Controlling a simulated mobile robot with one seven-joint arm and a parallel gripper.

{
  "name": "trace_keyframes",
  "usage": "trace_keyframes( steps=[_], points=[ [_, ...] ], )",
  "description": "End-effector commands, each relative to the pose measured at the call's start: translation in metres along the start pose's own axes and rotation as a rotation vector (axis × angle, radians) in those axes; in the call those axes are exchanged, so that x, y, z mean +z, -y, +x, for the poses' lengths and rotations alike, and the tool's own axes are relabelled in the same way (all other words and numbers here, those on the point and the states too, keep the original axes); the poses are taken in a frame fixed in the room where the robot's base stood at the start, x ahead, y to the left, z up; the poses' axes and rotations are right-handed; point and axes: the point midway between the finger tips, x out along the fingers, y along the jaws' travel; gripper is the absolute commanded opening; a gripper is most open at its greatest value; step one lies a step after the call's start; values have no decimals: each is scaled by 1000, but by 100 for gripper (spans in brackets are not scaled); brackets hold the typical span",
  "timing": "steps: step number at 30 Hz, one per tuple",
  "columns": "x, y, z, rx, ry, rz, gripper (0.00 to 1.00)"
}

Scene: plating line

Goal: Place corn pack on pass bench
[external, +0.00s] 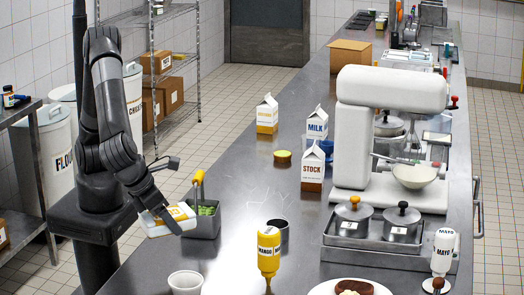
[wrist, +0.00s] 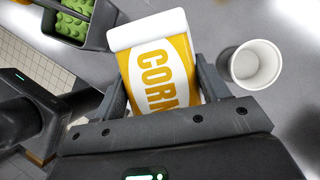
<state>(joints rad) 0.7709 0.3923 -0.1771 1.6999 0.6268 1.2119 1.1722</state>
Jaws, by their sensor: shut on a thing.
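The corn pack (wrist: 160,66) is yellow and white with CORN printed on it. My gripper (wrist: 160,88) is shut on it, with one finger on each side of the pack in the wrist view. In the external view the pack (external: 172,218) is at the left edge of the long steel bench (external: 240,215), held by my gripper (external: 160,208). It appears to be above the bench surface; the exact gap under it is not clear. Its lower end is hidden by the gripper body in the wrist view.
A grey bin with green contents (external: 203,222) stands just beside the pack. A white cup (external: 186,282) is close by, also in the wrist view (wrist: 252,65). Bench left of the cartons is mostly clear.

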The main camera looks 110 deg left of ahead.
Motion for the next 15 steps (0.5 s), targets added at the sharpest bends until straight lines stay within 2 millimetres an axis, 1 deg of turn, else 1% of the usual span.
trace_keyframes(
  steps=[1, 3, 9, 12, 15],
  points=[
    [7, 2, 12, 5, 1, -3, 37],
    [16, 6, 28, 6, 2, -3, 37],
    [40, 18, 72, 4, 1, -2, 36],
    [48, 22, 87, 3, 1, -2, 36],
    [53, 25, 96, 3, 1, 0, 36]
  ],
)
